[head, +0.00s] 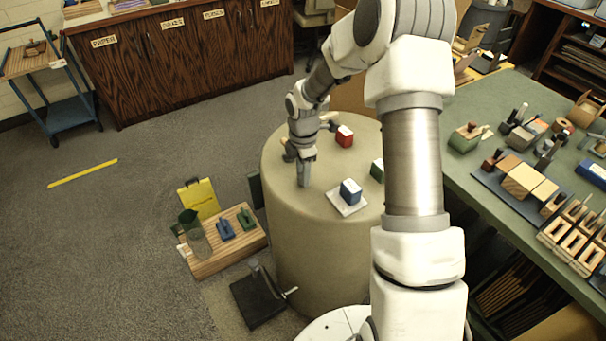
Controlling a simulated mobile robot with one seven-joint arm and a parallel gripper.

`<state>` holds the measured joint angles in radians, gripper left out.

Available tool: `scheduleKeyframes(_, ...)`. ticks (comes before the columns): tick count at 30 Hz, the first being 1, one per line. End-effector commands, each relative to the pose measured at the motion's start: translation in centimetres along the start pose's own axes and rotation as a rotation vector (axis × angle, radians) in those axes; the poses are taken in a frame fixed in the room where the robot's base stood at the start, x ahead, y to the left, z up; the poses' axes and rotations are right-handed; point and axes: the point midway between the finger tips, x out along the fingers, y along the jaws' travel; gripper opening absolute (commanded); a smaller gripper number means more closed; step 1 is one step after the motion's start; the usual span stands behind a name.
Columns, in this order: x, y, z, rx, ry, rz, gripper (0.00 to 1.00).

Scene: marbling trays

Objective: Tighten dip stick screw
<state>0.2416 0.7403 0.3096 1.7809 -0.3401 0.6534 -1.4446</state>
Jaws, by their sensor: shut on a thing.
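My gripper (304,182) points straight down at the left part of the round olive-topped stand (285,190). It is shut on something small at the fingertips. The held thing is too small and too hidden by the fingers to make out. I cannot tell a dip stick or its screw apart in this view.
A red block (344,137) and a green block (377,171) also stand on the round top. My arm crosses the right side. A wooden board (215,262) with small tools lies on the floor at left. A green bench (480,175) crowded with tools is at right.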

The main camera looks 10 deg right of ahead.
Motion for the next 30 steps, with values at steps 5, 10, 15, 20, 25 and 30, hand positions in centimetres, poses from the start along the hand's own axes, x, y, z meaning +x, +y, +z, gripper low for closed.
scheduleKeyframes(5,0.06,0.08,-0.03,0.168,-0.004,0.002,0.00)
scheduleKeyframes(10,0.06,0.08,-0.04,0.329,-0.007,0.002,0.00)
scheduleKeyframes(15,0.05,0.09,-0.06,0.490,-0.010,0.002,0.00)
scheduleKeyframes(20,0.07,0.10,-0.07,0.642,-0.013,0.002,0.00)
scheduleKeyframes(25,0.03,0.13,-0.07,0.804,-0.015,0.003,0.00)
scheduleKeyframes(30,0.02,0.14,-0.07,0.965,-0.018,0.003,0.00)
